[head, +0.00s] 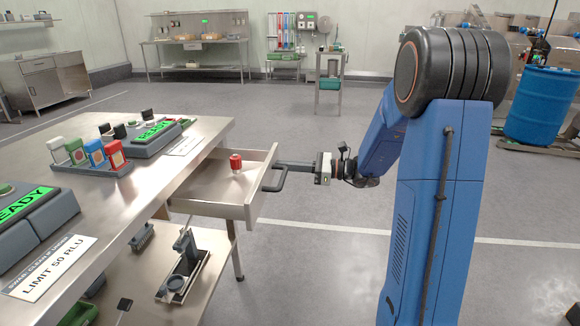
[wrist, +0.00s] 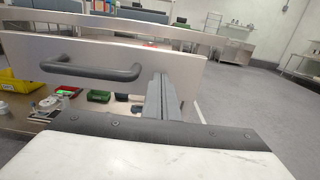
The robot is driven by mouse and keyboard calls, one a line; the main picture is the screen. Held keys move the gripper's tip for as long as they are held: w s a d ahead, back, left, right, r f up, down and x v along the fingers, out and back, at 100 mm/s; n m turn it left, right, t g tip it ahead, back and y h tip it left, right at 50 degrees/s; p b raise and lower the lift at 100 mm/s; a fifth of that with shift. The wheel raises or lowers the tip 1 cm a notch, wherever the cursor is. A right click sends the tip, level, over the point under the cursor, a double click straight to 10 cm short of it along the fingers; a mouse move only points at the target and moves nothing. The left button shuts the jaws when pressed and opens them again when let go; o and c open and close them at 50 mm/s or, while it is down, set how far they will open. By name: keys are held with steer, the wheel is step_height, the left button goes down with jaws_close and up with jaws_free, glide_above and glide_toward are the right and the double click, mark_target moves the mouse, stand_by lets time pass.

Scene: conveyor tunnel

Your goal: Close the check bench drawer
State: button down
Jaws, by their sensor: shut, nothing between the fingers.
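The check bench drawer (head: 208,203) is pulled out from under the steel check bench (head: 198,133). A small red-capped item (head: 236,164) stands inside it. The drawer has a dark bar handle (head: 278,178) on its front, and the handle also shows in the wrist view (wrist: 95,70). My gripper (head: 280,163) is shut and empty.
A lower shelf (head: 190,270) holds a stand. Open grey floor lies right of the drawer. A blue drum (head: 540,105) stands at the far right.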

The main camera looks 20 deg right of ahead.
mark_target(225, 166)
steer(key=shift+a, duration=0.1)
steer(key=x, duration=1.9)
steer(key=shift+w+a, duration=0.2)
steer(key=shift+a, duration=0.1)
steer(key=shift+w+a, duration=0.15)
steer(key=shift+a, duration=0.1)
steer(key=shift+w+a+r, duration=0.1)
steer(key=shift+r, duration=0.1)
